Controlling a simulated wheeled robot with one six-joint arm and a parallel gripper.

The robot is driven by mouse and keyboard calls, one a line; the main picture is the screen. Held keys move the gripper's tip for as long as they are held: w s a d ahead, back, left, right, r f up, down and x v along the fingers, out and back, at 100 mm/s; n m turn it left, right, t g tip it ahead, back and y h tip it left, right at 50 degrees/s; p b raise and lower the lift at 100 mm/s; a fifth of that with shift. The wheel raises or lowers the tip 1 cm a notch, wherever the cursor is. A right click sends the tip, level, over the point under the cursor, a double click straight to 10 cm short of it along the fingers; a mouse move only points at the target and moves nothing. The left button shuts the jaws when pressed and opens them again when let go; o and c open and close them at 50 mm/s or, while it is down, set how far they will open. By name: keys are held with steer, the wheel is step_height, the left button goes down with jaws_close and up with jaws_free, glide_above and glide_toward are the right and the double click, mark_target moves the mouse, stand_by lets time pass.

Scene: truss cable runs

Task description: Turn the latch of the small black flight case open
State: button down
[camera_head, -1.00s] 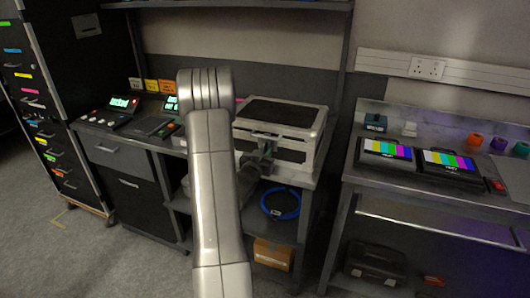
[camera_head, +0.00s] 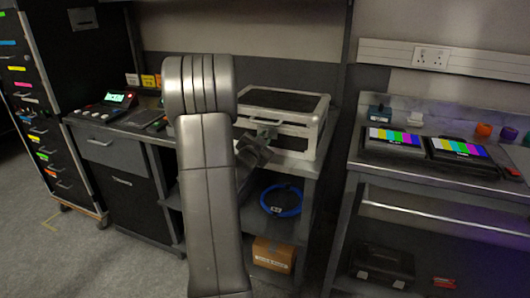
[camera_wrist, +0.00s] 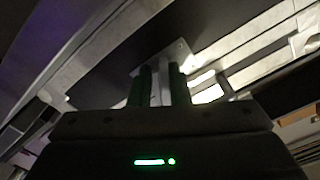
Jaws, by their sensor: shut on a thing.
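The small black flight case (camera_head: 288,101) has pale metal edges and stands on the middle bench, its lid down. My gripper (camera_head: 266,133) is at the front face of the case, with my arm coming up from below. In the wrist view, the two dark fingers of my gripper (camera_wrist: 161,85) are close together, shut on a narrow pale piece, the latch (camera_wrist: 161,92). A metal plate (camera_wrist: 181,48) shows just beyond the fingers on the dark case face. The fingers hide much of the latch, so I cannot tell its turn angle clearly.
A blue cable coil (camera_head: 281,200) and a cardboard box (camera_head: 273,253) are on the shelves below the case. A control desk (camera_head: 110,105) is at left. Two colour-bar monitors (camera_head: 458,148) lie on the right bench. A tall drawer cabinet (camera_head: 45,110) stands far left.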

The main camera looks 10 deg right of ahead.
steer(key=m+b, duration=0.6)
steer(key=b, duration=0.1)
steer(key=shift+w+a+r, duration=0.3)
steer(key=m+b, duration=0.2)
steer(key=m, duration=0.1)
steer(key=shift+r+b, duration=0.15)
steer(key=shift+b, duration=0.25)
steer(key=shift+r+m+b, duration=0.2)
steer(key=shift+m+b, duration=0.45)
steer(key=shift+m, duration=0.75)
steer(key=shift+r, duration=0.1)
steer(key=c, duration=1.7)
jaws_free()
steer(key=shift+o, duration=0.7)
steer(key=shift+s+f, duration=0.1)
steer(key=shift+f, duration=0.25)
